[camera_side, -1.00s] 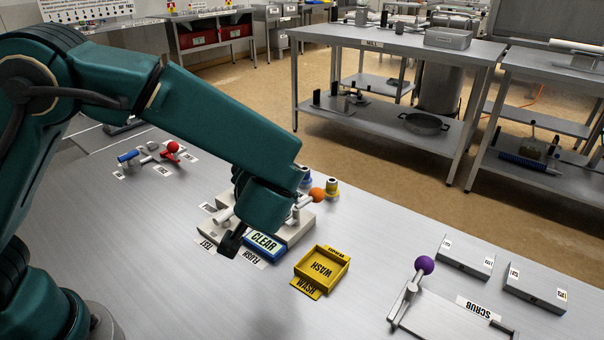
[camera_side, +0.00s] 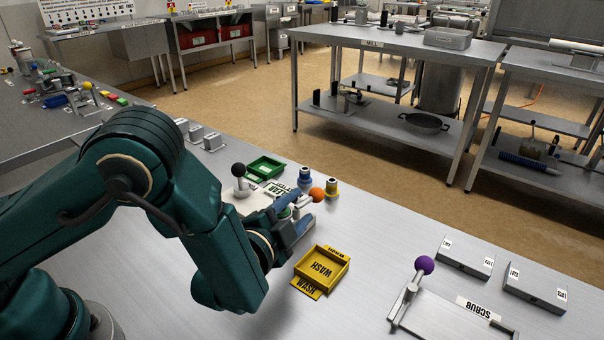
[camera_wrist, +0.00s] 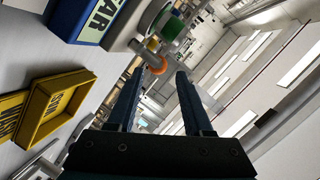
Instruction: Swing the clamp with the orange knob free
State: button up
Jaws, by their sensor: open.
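The orange knob (camera_side: 317,194) is on the end of the clamp's pale arm (camera_side: 303,203), at the far side of the fixture in the side view. In the wrist view the orange knob (camera_wrist: 153,62) appears in the gap between my fingertips, towards the left finger. My gripper (camera_side: 297,212) is low and points at the knob, with its two dark fingers spread. The wrist view shows my gripper (camera_wrist: 158,74) open and empty. I see no finger touching the knob. My arm and gripper hide much of the clamp's base.
A yellow WASH tray (camera_side: 322,268) lies just right of my gripper. A black knob (camera_side: 238,170) and a green tray (camera_side: 265,168) stand behind it. Blue (camera_side: 305,176) and yellow (camera_side: 332,187) capped pieces stand close to the orange knob. The purple-knobbed clamp (camera_side: 424,265) is farther right.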

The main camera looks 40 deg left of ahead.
aim_at(306, 203)
jog(key=shift+w+a+f, duration=0.1)
jog(key=shift+w+f, duration=0.25)
jog(key=shift+w, duration=0.05)
jog(key=shift+x, duration=2.2)
grip_shut()
